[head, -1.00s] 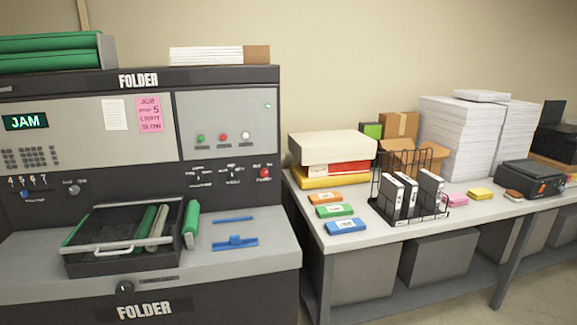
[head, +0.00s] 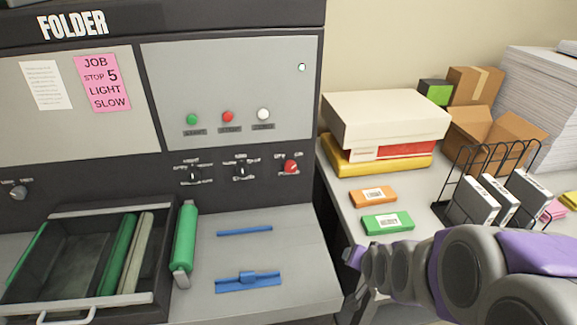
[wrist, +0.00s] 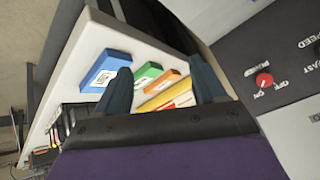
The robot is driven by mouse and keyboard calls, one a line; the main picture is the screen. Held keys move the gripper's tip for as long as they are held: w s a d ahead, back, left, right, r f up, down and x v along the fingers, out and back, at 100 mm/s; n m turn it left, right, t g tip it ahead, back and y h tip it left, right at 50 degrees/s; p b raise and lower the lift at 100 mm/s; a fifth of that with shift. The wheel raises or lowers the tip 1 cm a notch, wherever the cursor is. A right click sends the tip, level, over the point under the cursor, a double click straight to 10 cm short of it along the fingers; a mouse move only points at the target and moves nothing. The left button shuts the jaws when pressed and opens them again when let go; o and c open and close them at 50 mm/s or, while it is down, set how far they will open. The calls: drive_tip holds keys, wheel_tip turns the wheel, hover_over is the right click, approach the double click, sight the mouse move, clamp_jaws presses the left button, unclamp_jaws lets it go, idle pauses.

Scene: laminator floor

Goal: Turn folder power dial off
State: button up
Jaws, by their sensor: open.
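The folder's power dial is a red knob (head: 291,167) at the right end of the dark control strip, below the light grey panel. It also shows in the wrist view (wrist: 264,80), beside OFF, ON and POWER lettering; its exact setting is too small to tell. My gripper (wrist: 163,84) is open and empty, its two dark fingers spread apart over the side table's goods. The dial lies to the right of the fingers in the wrist view, apart from them. In the head view my arm reaches in from the right, below and right of the dial.
Two dark knobs (head: 240,172) sit left of the dial. A black tray (head: 80,260) with rollers, a green roller (head: 185,240) and blue parts (head: 248,281) lie on the folder's ledge. The side table holds stacked boxes (head: 385,120), small coloured packs (head: 388,222) and a wire rack (head: 480,165).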

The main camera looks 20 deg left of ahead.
drive_tip(key=w+a+m+t+y+p, duration=0.1)
drive_tip(key=w+a+t+y+p, duration=0.15)
drive_tip(key=w+a+t, duration=0.45)
drive_tip(key=m+t+y+p, duration=0.2)
drive_tip(key=y, duration=0.1)
approach(291, 169)
drive_tip(key=b+x, duration=0.1)
drive_tip(key=x, duration=0.8)
drive_tip(key=shift+a+b, duration=0.1)
drive_tip(key=shift+b, duration=0.3)
drive_tip(key=shift+w+a+f+n, duration=0.1)
drive_tip(key=shift+a+n, duration=0.2)
drive_tip(key=shift+d, duration=0.55)
drive_tip(key=shift+c, duration=0.8)
drive_tip(key=shift+a, duration=0.3)
drive_tip(key=c, duration=0.9)
